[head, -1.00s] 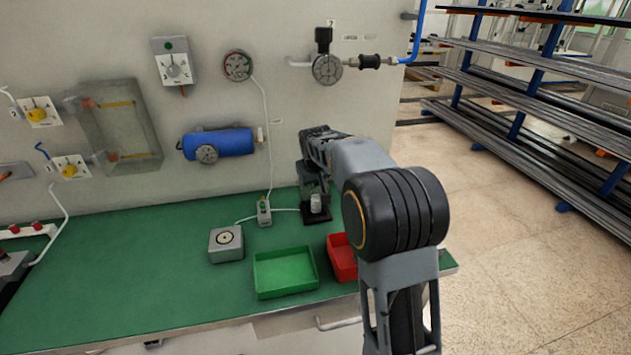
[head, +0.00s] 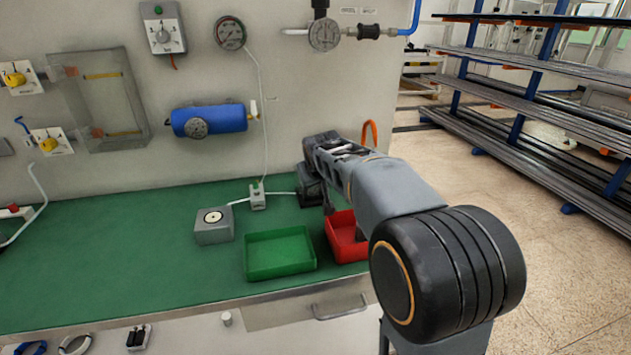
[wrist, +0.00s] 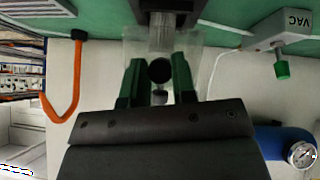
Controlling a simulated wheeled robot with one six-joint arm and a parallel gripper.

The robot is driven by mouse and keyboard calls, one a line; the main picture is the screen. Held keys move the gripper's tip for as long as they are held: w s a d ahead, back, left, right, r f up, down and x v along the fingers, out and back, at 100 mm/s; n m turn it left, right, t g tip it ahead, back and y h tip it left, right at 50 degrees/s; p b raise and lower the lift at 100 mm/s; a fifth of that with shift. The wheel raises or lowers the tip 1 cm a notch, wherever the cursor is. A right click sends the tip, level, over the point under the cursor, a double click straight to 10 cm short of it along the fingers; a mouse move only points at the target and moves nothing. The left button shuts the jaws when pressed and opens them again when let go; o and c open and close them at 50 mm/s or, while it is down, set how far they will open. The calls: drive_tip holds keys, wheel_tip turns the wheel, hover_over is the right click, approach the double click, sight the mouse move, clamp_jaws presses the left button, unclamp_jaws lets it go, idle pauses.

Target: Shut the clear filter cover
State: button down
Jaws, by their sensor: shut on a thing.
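In the wrist view a clear cover (wrist: 202,62), a see-through sheet, lies around and beyond my fingers. A ribbed cylindrical filter (wrist: 161,32) on a dark mount shows at the top behind it. My gripper (wrist: 158,68) has its two dark green fingers closed on a dark round knob (wrist: 160,71) that appears to belong to the cover. How far open the cover stands is hard to tell. In the head view my arm hides the cover, the filter and my fingertips.
A red tray (head: 346,240) and a green tray (head: 280,256) lie in front on the green bench (head: 120,255). A VAC box (wrist: 278,32) stands beside the filter. A blue cylinder (head: 209,119) and an orange hose (wrist: 70,92) are near. The left bench is mostly clear.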

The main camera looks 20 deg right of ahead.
drive_tip(key=shift+s+f+b, duration=0.35)
drive_tip(key=shift+s+f, duration=0.1)
drive_tip(key=shift+f, duration=0.3)
drive_tip(key=c, duration=0.9)
unclamp_jaws()
drive_tip(key=shift+r, duration=0.1)
drive_tip(key=shift+c, duration=0.2)
drive_tip(key=shift+r, duration=0.1)
drive_tip(key=shift+s+r, duration=0.15)
drive_tip(key=shift+r, duration=0.05)
drive_tip(key=p+v, duration=0.1)
drive_tip(key=v, duration=1.2)
drive_tip(key=shift+p, duration=0.35)
drive_tip(key=shift+a, duration=0.1)
